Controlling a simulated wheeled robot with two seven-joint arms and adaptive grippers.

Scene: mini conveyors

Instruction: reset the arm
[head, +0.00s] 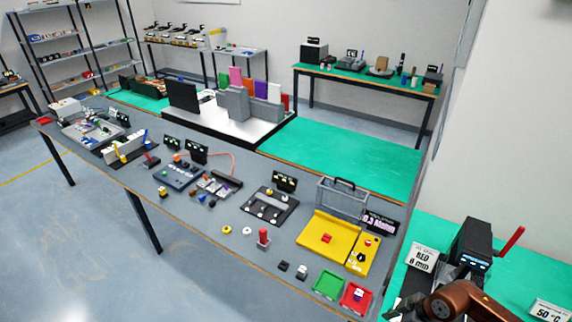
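A copper-brown arm (465,299) comes in at the bottom right corner, and I take it to be my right arm. Its dark end, my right gripper (402,308), is partly cut off by the lower frame edge. It is close to the right edge of the grey table (225,262), near the red tray (356,297). The finger gap is too small and dark to read. I see nothing held in it. My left arm and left gripper are out of view.
A yellow board (313,246) with a red block (326,238) and a green tray (329,284) are on the grey table. A black device with a red lever (511,240) and a sign (422,258) stand beside the arm. The green tabletop (345,160) behind is clear.

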